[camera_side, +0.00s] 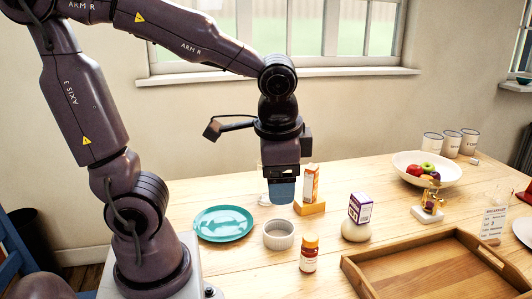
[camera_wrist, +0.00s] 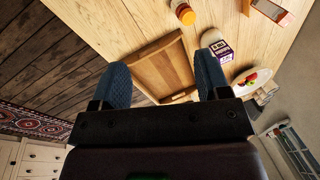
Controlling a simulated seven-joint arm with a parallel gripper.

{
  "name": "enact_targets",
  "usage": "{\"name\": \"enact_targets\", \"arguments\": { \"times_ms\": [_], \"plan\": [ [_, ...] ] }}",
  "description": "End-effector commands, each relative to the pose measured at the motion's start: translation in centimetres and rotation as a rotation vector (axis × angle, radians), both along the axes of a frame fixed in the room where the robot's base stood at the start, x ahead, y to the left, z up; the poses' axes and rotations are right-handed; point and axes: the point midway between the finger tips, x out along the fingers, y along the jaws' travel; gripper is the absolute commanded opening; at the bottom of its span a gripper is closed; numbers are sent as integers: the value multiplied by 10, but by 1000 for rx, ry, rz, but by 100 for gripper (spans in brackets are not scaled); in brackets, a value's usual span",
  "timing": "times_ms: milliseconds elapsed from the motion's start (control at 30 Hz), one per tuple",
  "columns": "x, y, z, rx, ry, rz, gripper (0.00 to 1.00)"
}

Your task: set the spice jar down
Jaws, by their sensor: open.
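One finger hides most of the other in the side view.
A wooden tray (camera_side: 352,264) lies at the front right. A white ribbed ramekin (camera_side: 279,241) and teal plate (camera_side: 224,223) are left of the jar. A purple box (camera_side: 360,208) on a white round base and a carton (camera_side: 311,183) on a wooden block stand behind.

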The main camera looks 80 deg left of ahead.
Motion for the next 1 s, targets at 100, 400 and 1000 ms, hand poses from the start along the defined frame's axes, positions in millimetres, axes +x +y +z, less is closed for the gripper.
{"name": "enact_targets", "arguments": {
  "times_ms": [100, 400, 1000],
  "plan": [
    [-13, -3, 23, -124, -186, 87, 69],
    [-26, -9, 46, -264, -403, 173, 69],
    [-26, -9, 46, -267, -406, 174, 69]
  ]
}}
